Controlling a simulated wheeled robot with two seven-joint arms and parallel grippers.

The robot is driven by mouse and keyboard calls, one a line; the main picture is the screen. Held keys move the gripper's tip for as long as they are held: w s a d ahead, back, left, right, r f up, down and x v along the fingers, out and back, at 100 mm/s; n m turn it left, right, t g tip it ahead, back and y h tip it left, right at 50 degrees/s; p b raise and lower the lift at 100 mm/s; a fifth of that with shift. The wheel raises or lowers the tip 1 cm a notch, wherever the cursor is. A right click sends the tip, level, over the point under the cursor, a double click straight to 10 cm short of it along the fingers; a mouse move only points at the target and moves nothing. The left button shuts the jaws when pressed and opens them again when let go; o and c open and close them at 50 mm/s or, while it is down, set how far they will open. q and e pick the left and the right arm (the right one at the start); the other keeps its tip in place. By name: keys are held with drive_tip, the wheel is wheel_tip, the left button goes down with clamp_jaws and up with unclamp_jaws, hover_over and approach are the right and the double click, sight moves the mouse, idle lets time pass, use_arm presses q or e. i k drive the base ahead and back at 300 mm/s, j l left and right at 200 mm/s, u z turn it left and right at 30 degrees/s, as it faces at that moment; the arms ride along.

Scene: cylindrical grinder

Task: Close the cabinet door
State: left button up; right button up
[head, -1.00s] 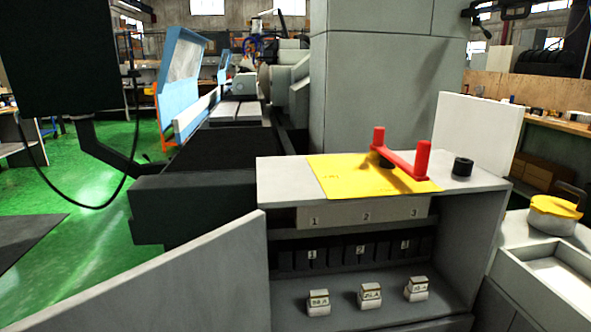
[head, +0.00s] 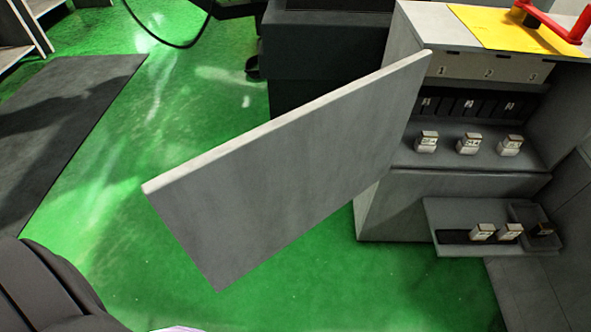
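The grey cabinet door (head: 290,165) stands wide open in the head view, hinged at the left side of the cabinet and swung out to the left over the floor. The grey cabinet (head: 402,200) is at the right, its front open. Inside, a shelf holds several small labelled blocks (head: 468,143) below a numbered strip (head: 488,70). Neither gripper shows in the head view. A dark part of my own body fills the lower left corner.
A yellow plate (head: 485,25) with a red handle (head: 545,20) is on the cabinet top. A small tray (head: 440,215) with more blocks juts out below the shelf. A dark mat (head: 60,120) lies at left. Green floor around the door's free edge is clear.

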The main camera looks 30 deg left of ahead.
sight(233, 207)
drive_tip(key=j+z, duration=0.2)
drive_tip(key=j, duration=0.25)
drive_tip(key=k+j+z, duration=0.1)
drive_tip(key=j+z, duration=0.15)
drive_tip(key=j, duration=0.2)
drive_tip(key=j+z, duration=0.2)
drive_tip(key=j, duration=0.25)
drive_tip(key=k+j+z, duration=0.25)
drive_tip(key=j, duration=0.15)
drive_tip(key=j+z, duration=0.25)
drive_tip(key=j, duration=0.3)
